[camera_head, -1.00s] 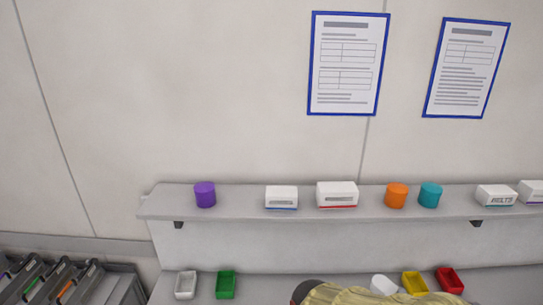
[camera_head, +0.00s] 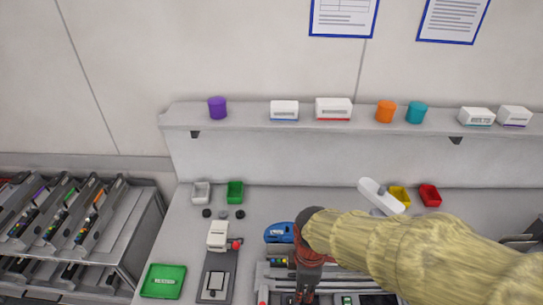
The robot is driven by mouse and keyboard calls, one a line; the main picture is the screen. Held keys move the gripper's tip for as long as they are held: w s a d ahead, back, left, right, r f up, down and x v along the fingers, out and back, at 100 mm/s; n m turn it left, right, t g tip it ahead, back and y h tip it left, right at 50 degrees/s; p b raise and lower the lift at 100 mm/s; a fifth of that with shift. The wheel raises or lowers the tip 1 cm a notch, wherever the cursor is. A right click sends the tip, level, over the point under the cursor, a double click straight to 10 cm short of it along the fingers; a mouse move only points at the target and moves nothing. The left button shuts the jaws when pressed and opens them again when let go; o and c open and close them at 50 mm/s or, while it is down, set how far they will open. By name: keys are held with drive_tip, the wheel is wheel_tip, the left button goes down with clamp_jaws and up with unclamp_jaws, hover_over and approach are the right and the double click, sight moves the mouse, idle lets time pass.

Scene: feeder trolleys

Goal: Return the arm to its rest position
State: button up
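My arm, in a yellowish ribbed cover, reaches in from the lower right over the workbench (camera_head: 262,207). Its wrist bends down at a dark joint. My gripper (camera_head: 303,289) points down over the grey fixture (camera_head: 262,270) at the bottom edge of the view. It is dark and small here, and its fingertips are partly lost against the parts below. I cannot tell whether it is open or shut, or whether it touches anything.
A blue device (camera_head: 280,232) lies just left of the wrist. A green tray (camera_head: 163,281) and a grey stand (camera_head: 215,276) are further left. A feeder trolley (camera_head: 139,245) stands at the left. A shelf (camera_head: 240,120) with cans and boxes runs behind.

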drive_tip(key=s+d+r+m+t+b, duration=0.4)
drive_tip(key=d+m+b, duration=0.6)
drive_tip(key=m+b, duration=0.3)
drive_tip(key=shift+d+r+m+t, duration=0.35)
drive_tip(key=shift+r+m+t, duration=0.6)
drive_tip(key=shift+m, duration=0.95)
drive_tip(key=shift+s+r, duration=0.1)
drive_tip(key=shift+r, duration=0.05)
drive_tip(key=shift+b, duration=0.3)
